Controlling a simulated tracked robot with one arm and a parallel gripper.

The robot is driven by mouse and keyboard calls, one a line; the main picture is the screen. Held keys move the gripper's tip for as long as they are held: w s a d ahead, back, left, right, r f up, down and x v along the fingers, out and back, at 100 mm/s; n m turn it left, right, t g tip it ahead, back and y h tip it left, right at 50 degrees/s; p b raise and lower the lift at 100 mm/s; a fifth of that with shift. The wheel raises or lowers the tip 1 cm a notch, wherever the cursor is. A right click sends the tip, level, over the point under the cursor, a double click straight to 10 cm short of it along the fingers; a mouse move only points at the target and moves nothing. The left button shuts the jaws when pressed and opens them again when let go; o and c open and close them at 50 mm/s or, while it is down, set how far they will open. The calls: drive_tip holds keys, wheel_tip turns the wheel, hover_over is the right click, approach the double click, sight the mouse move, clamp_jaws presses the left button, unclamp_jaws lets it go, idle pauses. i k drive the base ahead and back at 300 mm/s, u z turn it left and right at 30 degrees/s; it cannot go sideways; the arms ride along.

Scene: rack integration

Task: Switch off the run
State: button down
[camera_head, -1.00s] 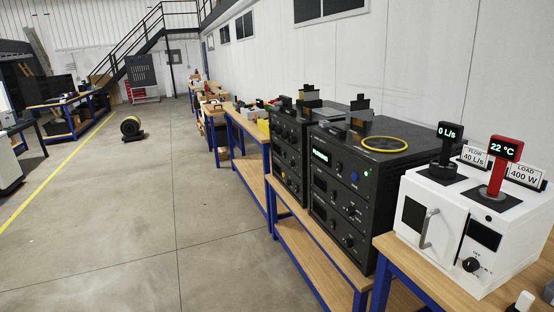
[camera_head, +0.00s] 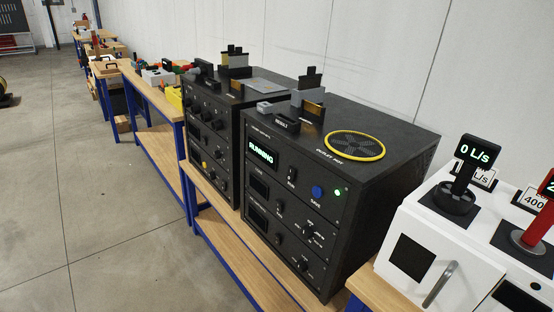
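A black rack unit (camera_head: 330,185) stands on a wooden bench at the centre right. Its green display (camera_head: 261,152) reads RUNNING. To the right of the display are a small dark switch (camera_head: 291,175), a blue round button (camera_head: 317,192) and a lit green lamp (camera_head: 337,192). Several knobs sit on the lower panels. A yellow-ringed fan outlet (camera_head: 355,146) is on its top. My gripper is not in view.
A second black unit (camera_head: 215,140) stands to the left. A white box (camera_head: 420,240) on the right carries a black meter (camera_head: 478,152) reading 0 L/s and a red meter (camera_head: 538,220), cut off by the edge. Free floor (camera_head: 80,200) lies at left.

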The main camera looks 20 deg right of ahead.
sight(291, 175)
drive_tip(key=z, duration=0.4)
drive_tip(key=i, duration=1.25)
drive_tip(key=z, duration=0.6)
